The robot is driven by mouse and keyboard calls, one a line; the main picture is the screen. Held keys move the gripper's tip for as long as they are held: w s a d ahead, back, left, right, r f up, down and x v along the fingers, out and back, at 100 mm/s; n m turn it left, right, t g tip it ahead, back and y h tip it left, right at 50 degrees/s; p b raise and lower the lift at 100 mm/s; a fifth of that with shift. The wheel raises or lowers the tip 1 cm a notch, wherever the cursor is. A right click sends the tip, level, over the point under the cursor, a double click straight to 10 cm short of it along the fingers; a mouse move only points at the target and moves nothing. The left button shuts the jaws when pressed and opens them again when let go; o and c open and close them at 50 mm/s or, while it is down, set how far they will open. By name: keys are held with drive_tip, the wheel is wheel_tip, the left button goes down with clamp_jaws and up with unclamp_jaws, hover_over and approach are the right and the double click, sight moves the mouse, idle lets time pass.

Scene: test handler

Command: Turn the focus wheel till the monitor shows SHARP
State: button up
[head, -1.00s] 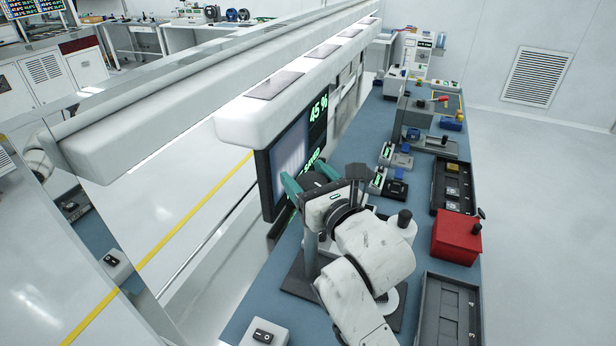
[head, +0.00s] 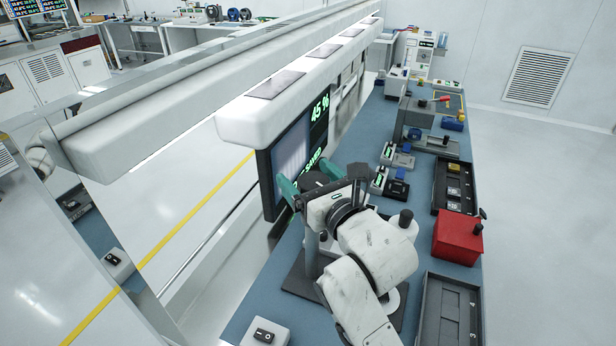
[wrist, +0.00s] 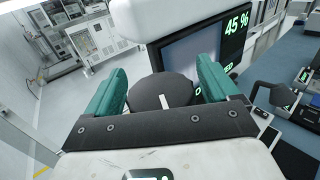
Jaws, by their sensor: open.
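The monitor (head: 284,163) hangs under the white overhead beam. It reads "45 %" in green, with a lower green line partly hidden by my gripper; the monitor also shows in the wrist view (wrist: 190,52). The focus wheel looks to be the dark round disc with a white mark (wrist: 160,92), seen between my two green fingers in the wrist view. My gripper (head: 311,183) is open, one finger on each side of the disc. I cannot tell whether the fingers touch it. Its stand is mostly hidden behind my arm in the head view.
A red box (head: 457,238) and dark trays (head: 447,315) lie along the bench's right side. A white switch box (head: 264,334) sits at the near end. Small devices (head: 397,157) stand farther along the blue bench. The overhead beam (head: 300,85) runs close above the monitor.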

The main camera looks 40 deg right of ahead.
drive_tip(key=v, duration=1)
drive_tip(key=shift+s+a, duration=0.15)
drive_tip(key=shift+s, duration=0.2)
drive_tip(key=shift+f, duration=0.1)
